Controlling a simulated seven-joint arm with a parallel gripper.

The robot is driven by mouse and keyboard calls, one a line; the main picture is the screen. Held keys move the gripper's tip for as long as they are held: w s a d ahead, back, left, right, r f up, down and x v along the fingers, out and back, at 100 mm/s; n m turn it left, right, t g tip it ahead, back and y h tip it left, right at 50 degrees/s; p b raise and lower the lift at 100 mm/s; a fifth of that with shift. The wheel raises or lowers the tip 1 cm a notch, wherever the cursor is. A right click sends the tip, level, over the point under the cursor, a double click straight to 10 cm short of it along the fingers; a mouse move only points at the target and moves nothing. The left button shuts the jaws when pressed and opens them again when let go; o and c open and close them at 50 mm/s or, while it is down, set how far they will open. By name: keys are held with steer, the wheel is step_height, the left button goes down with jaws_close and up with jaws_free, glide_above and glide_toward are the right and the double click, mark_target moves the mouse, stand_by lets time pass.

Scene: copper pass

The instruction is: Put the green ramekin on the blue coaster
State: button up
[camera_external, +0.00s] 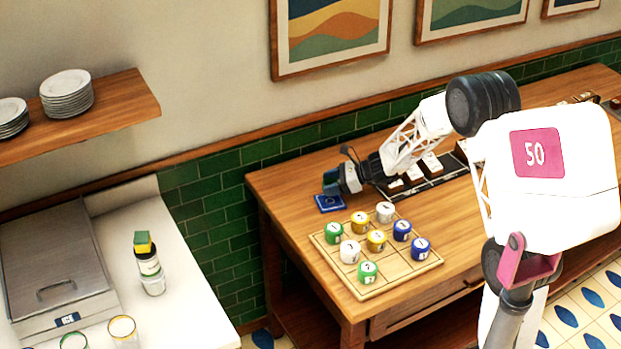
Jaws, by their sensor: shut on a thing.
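My gripper (336,182) is at the back left of the wooden table, low over the blue coaster (330,204). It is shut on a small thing. The fingers mostly hide it, and I cannot make out its colour or whether it touches the coaster. The coaster is a flat dark blue square with a pale mark. Two green ramekins with white tops stand on the wooden board: one at the left corner (334,233) and one at the front (368,272).
The board (334,266) also holds white, yellow and blue ramekins in rows, with an empty spot near its front right. A dark rack (440,181) lies behind it to the right. The green tiled wall (222,190) is close behind the coaster. A counter with jars stands left.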

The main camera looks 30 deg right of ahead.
steer(key=shift+f, duration=0.15)
steer(key=shift+f, duration=1.75)
steer(key=shift+f, duration=0.1)
steer(key=o, duration=0.9)
steer(key=shift+o, duration=0.2)
steer(key=shift+d, duration=0.1)
steer(key=v, duration=1.2)
